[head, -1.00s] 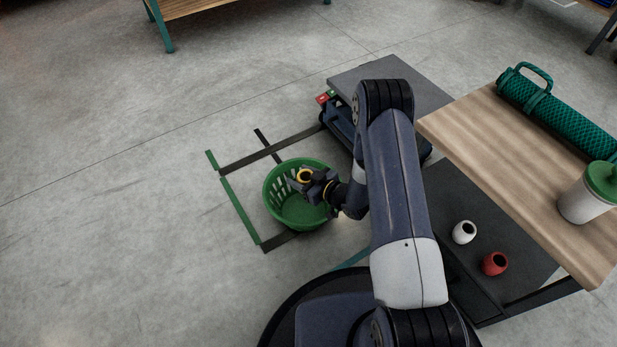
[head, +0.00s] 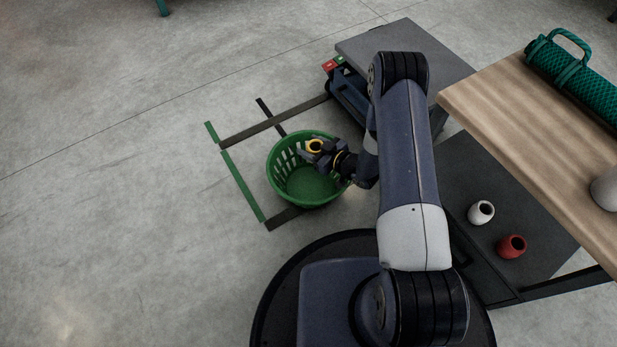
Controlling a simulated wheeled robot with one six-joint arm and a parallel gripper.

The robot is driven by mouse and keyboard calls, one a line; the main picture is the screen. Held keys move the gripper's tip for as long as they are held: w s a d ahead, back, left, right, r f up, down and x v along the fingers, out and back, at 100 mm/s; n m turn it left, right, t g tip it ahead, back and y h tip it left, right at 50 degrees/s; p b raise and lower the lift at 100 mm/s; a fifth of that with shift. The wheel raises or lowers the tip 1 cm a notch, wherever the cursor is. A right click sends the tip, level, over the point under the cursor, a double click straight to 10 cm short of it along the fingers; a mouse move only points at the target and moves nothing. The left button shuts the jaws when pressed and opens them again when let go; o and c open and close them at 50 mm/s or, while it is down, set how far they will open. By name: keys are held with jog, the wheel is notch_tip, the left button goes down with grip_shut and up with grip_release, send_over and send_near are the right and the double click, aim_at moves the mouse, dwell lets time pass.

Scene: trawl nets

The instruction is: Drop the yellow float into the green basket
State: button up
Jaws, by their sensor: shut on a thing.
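The yellow float (head: 316,146) is a small yellow ring-like piece with a dark hole. My gripper (head: 316,150) is shut on it. Both appear over the far right part of the green basket (head: 283,179), seen from above. The basket is round with slotted walls and stands on the floor. Its visible bottom looks empty. My gripper and wrist hide part of its right rim. I cannot tell exactly how high the float is above the rim.
Green and dark floor strips (head: 242,186) frame the basket. A grey-topped cart (head: 408,50) stands behind my arm. At right, a wooden table (head: 520,120) bears a green net roll (head: 575,80). White (head: 481,212) and red (head: 512,246) floats sit on a dark lower shelf (head: 470,170).

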jog(key=shift+f, duration=0.2)
jog(key=o, duration=1.1)
jog(key=shift+c, duration=0.2)
jog(key=p+v, duration=0.4)
jog(key=v, duration=0.7)
jog(key=shift+a, duration=0.1)
